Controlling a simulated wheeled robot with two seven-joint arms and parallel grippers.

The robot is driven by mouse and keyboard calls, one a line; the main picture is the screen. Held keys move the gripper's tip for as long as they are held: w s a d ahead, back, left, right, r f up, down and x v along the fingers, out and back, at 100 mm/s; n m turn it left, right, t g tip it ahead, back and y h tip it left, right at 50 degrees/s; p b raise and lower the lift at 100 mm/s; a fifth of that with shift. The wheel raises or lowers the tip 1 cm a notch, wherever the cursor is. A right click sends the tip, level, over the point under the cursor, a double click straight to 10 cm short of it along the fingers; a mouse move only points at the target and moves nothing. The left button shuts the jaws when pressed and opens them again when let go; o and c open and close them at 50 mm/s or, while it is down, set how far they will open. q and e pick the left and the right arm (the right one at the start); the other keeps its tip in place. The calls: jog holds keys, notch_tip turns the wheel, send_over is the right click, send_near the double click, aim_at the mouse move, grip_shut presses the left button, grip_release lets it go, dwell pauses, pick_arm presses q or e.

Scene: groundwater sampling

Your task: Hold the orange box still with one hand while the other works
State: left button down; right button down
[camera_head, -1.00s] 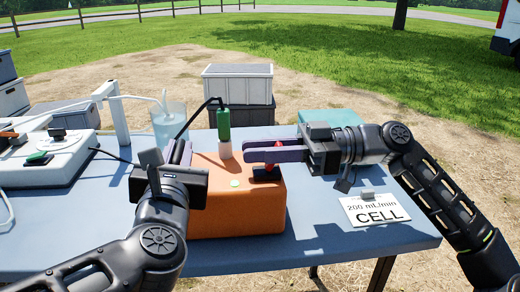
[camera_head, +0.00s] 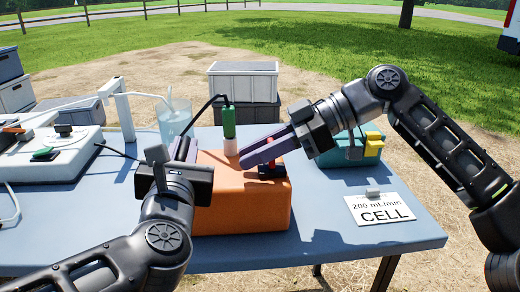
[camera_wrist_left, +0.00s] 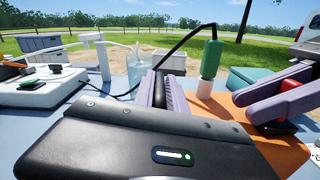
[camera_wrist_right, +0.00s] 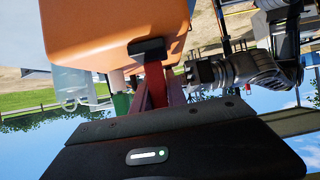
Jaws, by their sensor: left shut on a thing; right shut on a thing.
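The orange box (camera_head: 240,212) stands on the blue table, with a black-based red knob (camera_head: 271,170) on its top right. A green probe with a white lower end (camera_head: 229,125) stands upright at the back of its top. My right gripper (camera_head: 264,150) slants down from the upper right, shut on the red knob. In the right wrist view the red part (camera_wrist_right: 155,88) sits between the fingers, below the black base on the orange box (camera_wrist_right: 115,30).
A white instrument (camera_head: 50,155) and a beaker with tubing (camera_head: 174,125) stand at the left. A teal box with yellow latches (camera_head: 352,155) is behind my right gripper. A CELL card (camera_head: 380,209) lies at the right.

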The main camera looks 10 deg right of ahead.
jog(key=c, duration=1.3)
grip_release()
